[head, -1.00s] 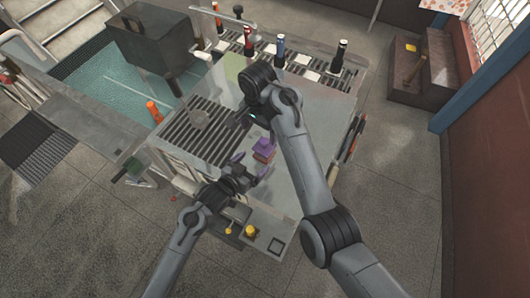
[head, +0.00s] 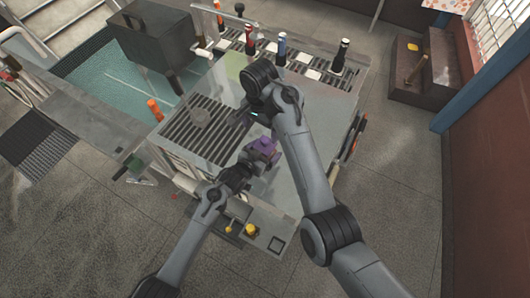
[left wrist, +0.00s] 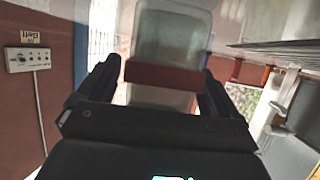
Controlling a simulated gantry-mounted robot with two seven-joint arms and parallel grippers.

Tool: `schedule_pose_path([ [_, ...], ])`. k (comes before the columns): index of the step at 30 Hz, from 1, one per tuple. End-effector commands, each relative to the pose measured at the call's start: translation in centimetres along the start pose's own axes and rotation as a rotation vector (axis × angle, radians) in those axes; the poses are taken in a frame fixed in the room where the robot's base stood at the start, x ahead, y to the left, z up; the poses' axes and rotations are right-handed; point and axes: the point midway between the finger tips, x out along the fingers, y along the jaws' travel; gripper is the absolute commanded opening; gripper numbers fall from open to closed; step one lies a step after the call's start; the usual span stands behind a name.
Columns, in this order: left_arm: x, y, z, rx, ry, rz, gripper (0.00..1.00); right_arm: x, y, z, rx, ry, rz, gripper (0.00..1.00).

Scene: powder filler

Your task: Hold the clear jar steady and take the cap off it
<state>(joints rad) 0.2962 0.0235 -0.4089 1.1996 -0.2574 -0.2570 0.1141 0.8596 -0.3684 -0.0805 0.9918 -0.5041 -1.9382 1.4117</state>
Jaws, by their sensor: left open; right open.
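A small purple thing (head: 262,152) with a narrower top stands on the clear tabletop in the head view. My left gripper (head: 254,163) is open close around its near side; contact is not clear. In the left wrist view a translucent greyish jar-like body (left wrist: 172,35) with a red-brown band sits between the open left fingers (left wrist: 165,75). I cannot tell which part is the cap. A clear cup-like thing (head: 201,117) stands on the slatted grate. My right gripper (head: 243,118) is open and empty, above the table between the grate and the purple thing, partly hidden by its own arm.
The slatted grate (head: 208,138) covers the table's left part. Several coloured-handled tools (head: 281,47) stand along the back edge. A dark box (head: 150,40) is at the back left. Yellow knobs (head: 250,230) sit at the front edge. The tabletop right of my right arm is clear.

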Motion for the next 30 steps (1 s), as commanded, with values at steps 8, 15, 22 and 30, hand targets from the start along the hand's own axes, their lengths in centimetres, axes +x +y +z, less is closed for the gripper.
schedule_pose_path([
  [8,-0.02,-0.01,0.00,0.000,0.000,0.000,0.61,0.01,0.00,0.01,0.000,0.000,0.000,0.98],
  [15,-0.03,-0.01,0.01,0.000,0.000,0.000,0.25,0.00,0.00,0.00,0.000,0.000,0.000,0.98],
  [22,-0.03,-0.01,0.01,0.000,0.000,0.000,0.14,0.00,-0.01,0.00,-0.022,0.000,-0.001,0.98],
  [30,-0.03,-0.01,0.01,0.000,0.000,0.000,0.13,0.43,-0.25,-0.41,-0.080,-0.044,-0.009,0.98],
])
